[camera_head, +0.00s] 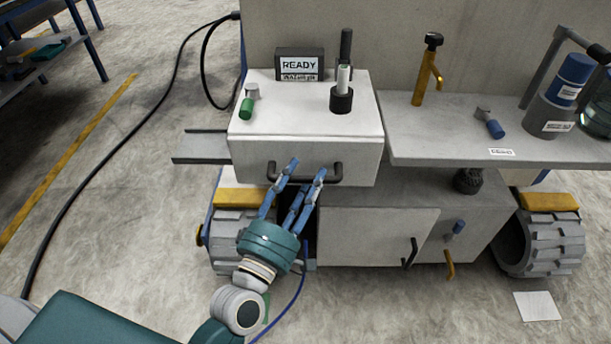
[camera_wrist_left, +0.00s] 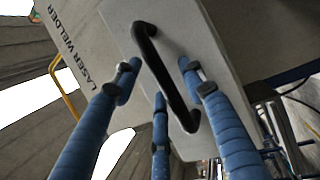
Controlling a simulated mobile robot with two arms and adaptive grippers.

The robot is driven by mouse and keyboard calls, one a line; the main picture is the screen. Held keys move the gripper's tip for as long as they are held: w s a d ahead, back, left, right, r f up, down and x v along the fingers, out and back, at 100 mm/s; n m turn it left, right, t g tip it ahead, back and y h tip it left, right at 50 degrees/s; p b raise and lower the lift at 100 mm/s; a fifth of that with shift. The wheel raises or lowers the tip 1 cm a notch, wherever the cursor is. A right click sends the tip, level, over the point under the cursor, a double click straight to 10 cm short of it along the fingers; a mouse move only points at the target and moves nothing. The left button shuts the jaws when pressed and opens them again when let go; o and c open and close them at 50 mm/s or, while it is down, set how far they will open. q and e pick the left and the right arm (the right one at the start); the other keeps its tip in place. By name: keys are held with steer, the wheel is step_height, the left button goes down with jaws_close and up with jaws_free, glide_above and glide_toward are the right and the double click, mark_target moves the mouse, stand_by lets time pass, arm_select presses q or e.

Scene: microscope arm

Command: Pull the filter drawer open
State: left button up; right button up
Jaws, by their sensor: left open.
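The upper white box carries a pale front panel (camera_head: 222,0) with a dark bar handle (camera_head: 337,174); I take this panel (camera_head: 252,158) to be the filter drawer front. It looks flush with the box. In the left wrist view the handle (camera_wrist_left: 163,70) runs diagonally between the open fingers of the gripper (camera_wrist_left: 160,78). One finger overlaps the handle's middle; whether it touches is unclear. My right gripper is out of view.
A grey shelf (camera_head: 450,130) extends right. Below is a cabinet (camera_head: 365,236) with another dark handle (camera_head: 410,252). A metal ledge (camera_head: 200,146) juts left. Open floor lies in front.

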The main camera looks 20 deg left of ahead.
arm_select(q)
steer(key=shift+w, duration=0.35)
jaws_close()
